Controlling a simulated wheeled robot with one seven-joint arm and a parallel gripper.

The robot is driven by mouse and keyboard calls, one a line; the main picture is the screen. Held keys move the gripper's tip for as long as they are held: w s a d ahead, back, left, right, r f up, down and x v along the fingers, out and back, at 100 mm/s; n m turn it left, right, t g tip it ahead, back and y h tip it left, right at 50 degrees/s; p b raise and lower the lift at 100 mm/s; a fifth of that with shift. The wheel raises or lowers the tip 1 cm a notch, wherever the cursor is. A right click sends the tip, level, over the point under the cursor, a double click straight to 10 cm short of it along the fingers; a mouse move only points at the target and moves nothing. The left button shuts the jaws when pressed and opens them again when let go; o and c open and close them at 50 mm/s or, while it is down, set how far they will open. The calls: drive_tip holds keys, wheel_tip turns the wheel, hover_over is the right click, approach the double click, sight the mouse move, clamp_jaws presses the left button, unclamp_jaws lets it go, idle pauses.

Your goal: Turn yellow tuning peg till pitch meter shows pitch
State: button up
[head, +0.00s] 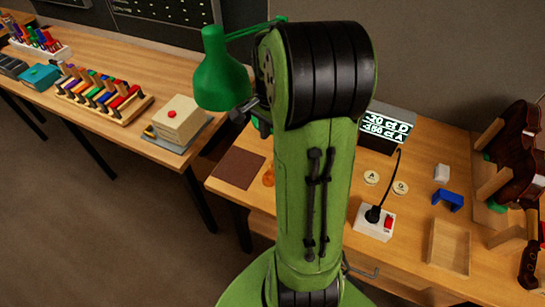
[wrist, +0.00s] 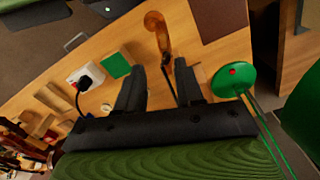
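The pitch meter (head: 387,130) stands at the back of the right bench; its screen seems to read "-20 ct D" and "-160 ct A". The violin (head: 512,155) is held at the right edge of the head view, partly cut off; it also shows, dark, at the lower left of the wrist view (wrist: 14,140). I cannot make out the yellow tuning peg in either view. My gripper (wrist: 160,78) has its two dark fingers spread, with nothing between them, over the bench and far from the violin. My arm hides it in the head view.
A green lamp (head: 220,72) and an amber item (wrist: 157,28) are near my gripper.

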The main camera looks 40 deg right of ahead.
sight(272, 164)
drive_tip(key=f, duration=0.7)
drive_tip(key=f+b, duration=0.1)
drive_tip(key=f, duration=0.3)
drive_tip(key=shift+w+d+f, duration=0.15)
drive_tip(key=shift+w+d, duration=0.05)
drive_tip(key=shift+w, duration=0.05)
drive_tip(key=shift+w+d+f, duration=0.1)
drive_tip(key=shift+w+f, duration=0.05)
drive_tip(key=shift+f, duration=0.05)
drive_tip(key=shift+c, duration=0.5)
clamp_jaws()
